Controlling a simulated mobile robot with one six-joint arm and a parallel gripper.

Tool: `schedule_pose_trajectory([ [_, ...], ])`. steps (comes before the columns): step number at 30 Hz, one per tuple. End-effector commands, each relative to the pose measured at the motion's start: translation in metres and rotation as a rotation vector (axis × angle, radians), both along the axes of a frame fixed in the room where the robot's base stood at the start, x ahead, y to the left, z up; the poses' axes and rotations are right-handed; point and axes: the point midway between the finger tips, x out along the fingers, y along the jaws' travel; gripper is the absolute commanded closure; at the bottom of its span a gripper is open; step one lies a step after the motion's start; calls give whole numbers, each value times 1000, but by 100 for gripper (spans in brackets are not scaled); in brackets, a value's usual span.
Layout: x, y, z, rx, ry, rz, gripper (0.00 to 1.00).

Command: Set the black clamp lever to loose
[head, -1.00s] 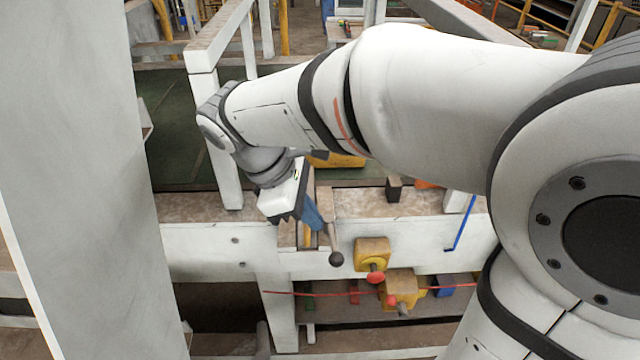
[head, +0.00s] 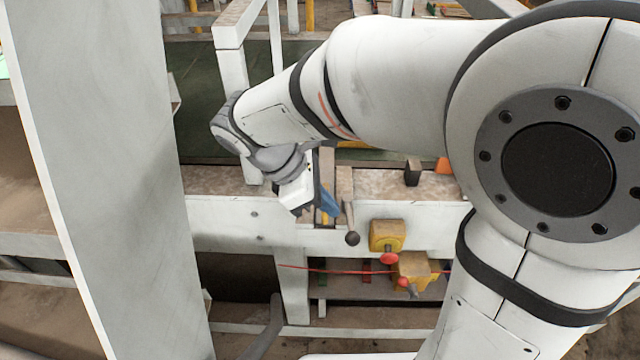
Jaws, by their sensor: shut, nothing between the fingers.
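The clamp lever (head: 348,218) is a grey arm with a dark ball knob (head: 352,238). It hangs downward in front of the white beam, with its upper end at the beam's top edge. My gripper (head: 299,207) is just left of the lever, by the beam's top edge, and appears apart from the knob. It is shut and empty; its fingertips are hard to make out. A blue piece (head: 328,203) shows between my gripper and the lever. Whether my gripper touches the lever cannot be told.
A yellow box (head: 387,232) with a red knob (head: 389,259) is right of the lever, with a second yellow box (head: 411,267) below it. A red cable (head: 335,271) runs across below. A dark block (head: 412,172) stands on the ledge. A white post (head: 95,180) fills the left.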

Motion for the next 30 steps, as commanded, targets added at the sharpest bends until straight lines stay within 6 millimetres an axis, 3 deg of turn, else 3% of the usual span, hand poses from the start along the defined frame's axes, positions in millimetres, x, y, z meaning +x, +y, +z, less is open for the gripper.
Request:
schedule_pose_trajectory([
  [10, 1, -25, -36, -1, 1, -1, 100],
  [21, 2, -30, -38, 1, -1, -4, 100],
  [30, 7, -21, -38, 1, -1, 63, 100],
])
